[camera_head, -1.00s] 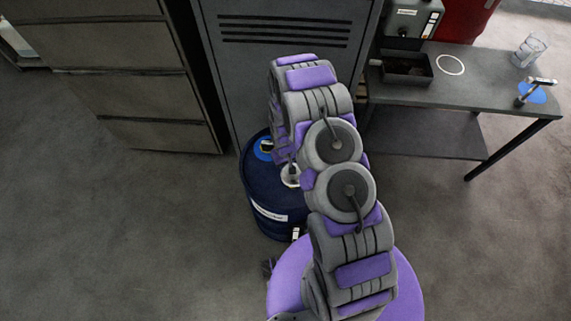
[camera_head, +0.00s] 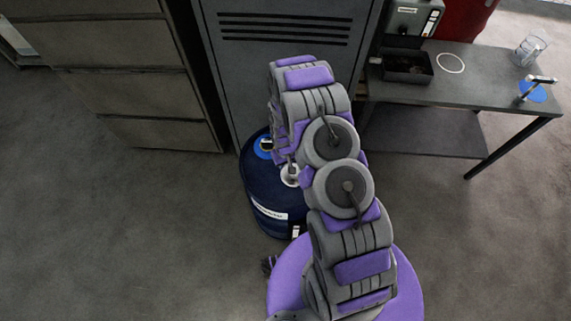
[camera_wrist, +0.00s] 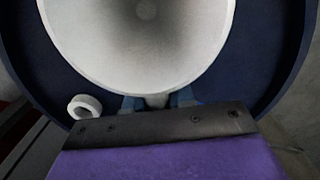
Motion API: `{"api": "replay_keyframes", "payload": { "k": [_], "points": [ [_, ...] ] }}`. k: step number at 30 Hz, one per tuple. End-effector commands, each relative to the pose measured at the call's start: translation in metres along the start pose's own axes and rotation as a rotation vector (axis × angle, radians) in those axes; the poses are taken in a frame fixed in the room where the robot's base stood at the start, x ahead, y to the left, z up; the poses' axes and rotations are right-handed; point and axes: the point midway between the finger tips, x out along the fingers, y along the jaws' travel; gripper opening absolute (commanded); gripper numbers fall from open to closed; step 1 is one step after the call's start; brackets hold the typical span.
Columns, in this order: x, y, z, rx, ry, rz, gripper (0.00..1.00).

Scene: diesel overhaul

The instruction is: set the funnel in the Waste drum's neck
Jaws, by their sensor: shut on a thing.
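The white funnel (camera_wrist: 145,50) fills the upper middle of the wrist view, its wide mouth facing the camera. My gripper (camera_wrist: 158,101) is shut on the funnel at its near edge, with blue fingertips either side of a pale part. The dark blue drum (camera_head: 262,192) stands below my arm in the head view, a white label on its side. Its top (camera_wrist: 275,60) lies behind the funnel in the wrist view. The funnel's spout and the drum's neck cannot be made out. My arm hides the gripper in the head view.
A small white ring (camera_wrist: 84,106) shows left of the gripper. A blue round patch (camera_head: 264,147) shows on the drum's far side. A grey locker (camera_head: 235,75) stands behind the drum, drawers (camera_head: 130,80) to the left, a bench (camera_head: 480,83) to the right. Floor at left is clear.

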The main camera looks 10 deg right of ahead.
Motion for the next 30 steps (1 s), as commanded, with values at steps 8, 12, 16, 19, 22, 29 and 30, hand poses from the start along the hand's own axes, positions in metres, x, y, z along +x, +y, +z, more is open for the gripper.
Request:
{"api": "replay_keyframes", "payload": {
  "k": [8,12,16,19,22,29,30],
  "points": [
    [0.0,0.0,0.0,0.0,-0.001,0.0,0.0],
    [0.0,0.0,0.0,0.0,-0.001,0.0,0.34],
    [0.0,0.0,0.0,0.0,-0.001,0.0,0.46],
    [0.0,0.0,0.0,0.0,-0.001,0.0,0.53],
    [0.0,0.0,0.0,0.0,-0.001,0.0,0.53],
    [-0.007,0.0,0.0,0.0,0.0,0.0,0.53],
    [-0.011,0.0,0.0,0.0,0.0,0.0,0.53]
  ]
}}
